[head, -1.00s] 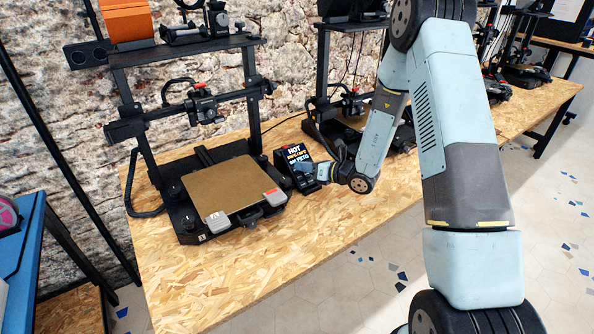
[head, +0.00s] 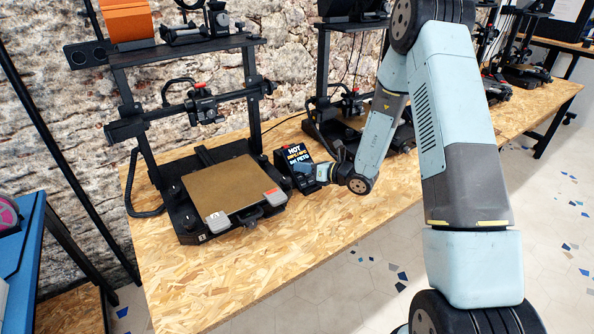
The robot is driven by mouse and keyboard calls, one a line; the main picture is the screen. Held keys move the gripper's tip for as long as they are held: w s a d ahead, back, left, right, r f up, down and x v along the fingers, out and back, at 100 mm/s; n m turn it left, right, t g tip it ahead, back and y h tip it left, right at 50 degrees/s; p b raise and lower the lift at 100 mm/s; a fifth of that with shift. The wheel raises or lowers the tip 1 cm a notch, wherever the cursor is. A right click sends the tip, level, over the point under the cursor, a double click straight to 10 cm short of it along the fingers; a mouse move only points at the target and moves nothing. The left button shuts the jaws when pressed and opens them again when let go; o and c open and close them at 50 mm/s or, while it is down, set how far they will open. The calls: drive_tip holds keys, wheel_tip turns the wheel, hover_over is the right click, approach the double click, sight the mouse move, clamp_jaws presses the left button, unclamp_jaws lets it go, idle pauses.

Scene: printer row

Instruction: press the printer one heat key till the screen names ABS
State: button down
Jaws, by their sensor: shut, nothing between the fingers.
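Printer one (head: 228,190) stands at the near left of the bench, with a tan bed and a small label on its front corner. Its dark screen box (head: 297,160) sits at the printer's right side. The screen reads HOT in white on top, a yellow line under it, and a white bottom line that looks like PETG but is too small to be sure. My gripper (head: 323,173) is shut and empty, just at the right side of the screen box. I cannot tell whether it touches the box. The heat key cannot be made out.
A second printer (head: 352,125) stands behind my arm, with more printers (head: 520,72) farther along the bench. The wooden bench (head: 250,270) is clear in front of printer one. A stone wall (head: 60,120) is close behind.

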drive_tip(key=shift+w+a+f, duration=0.1)
drive_tip(key=shift+w+f, duration=0.05)
drive_tip(key=shift+f, duration=0.15)
idle(0.7)
drive_tip(key=shift+r, duration=0.15)
drive_tip(key=shift+s+d+r, duration=0.25)
drive_tip(key=shift+s+r, duration=0.15)
drive_tip(key=shift+r, duration=0.1)
idle(0.4)
drive_tip(key=shift+s+d+r, duration=0.3)
drive_tip(key=shift+s+r, duration=0.15)
drive_tip(key=shift+r, duration=0.2)
drive_tip(key=shift+s+d+r, duration=0.25)
drive_tip(key=shift+s+r, duration=0.15)
drive_tip(key=shift+r, duration=0.25)
drive_tip(key=shift+s+d+r, duration=0.3)
drive_tip(key=shift+s+r, duration=0.15)
drive_tip(key=shift+r, duration=0.2)
drive_tip(key=shift+r, duration=0.1)
